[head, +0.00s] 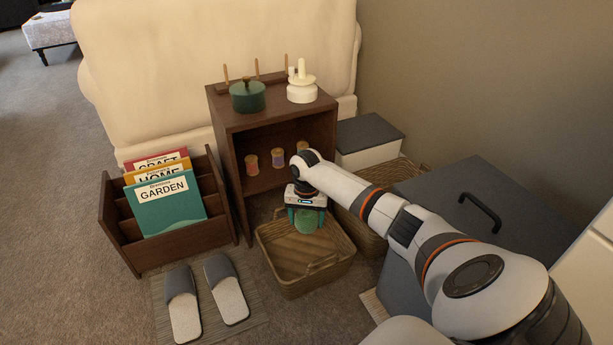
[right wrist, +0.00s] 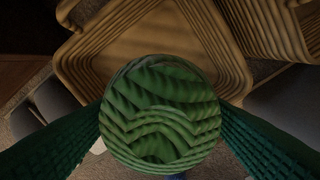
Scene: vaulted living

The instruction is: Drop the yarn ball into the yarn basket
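The green yarn ball (head: 307,222) is between the two dark green fingers of my right gripper (head: 307,216), which press on its sides. In the right wrist view the ball (right wrist: 160,110) fills the middle, with a finger touching each side. The yarn basket (head: 318,279) is a square, woven tan basket on the carpet, open at the top and empty inside. The ball hangs over the basket's right rear part; its exact height above the floor of the basket is unclear. In the right wrist view the basket (right wrist: 72,65) lies beyond the ball. My left gripper is out of view.
A dark wooden shelf (head: 229,162) with thread spools stands behind the basket. A magazine rack (head: 120,229) and slippers (head: 182,303) are to its left. A second woven basket (head: 366,238) and a grey chest (head: 450,205) are to its right.

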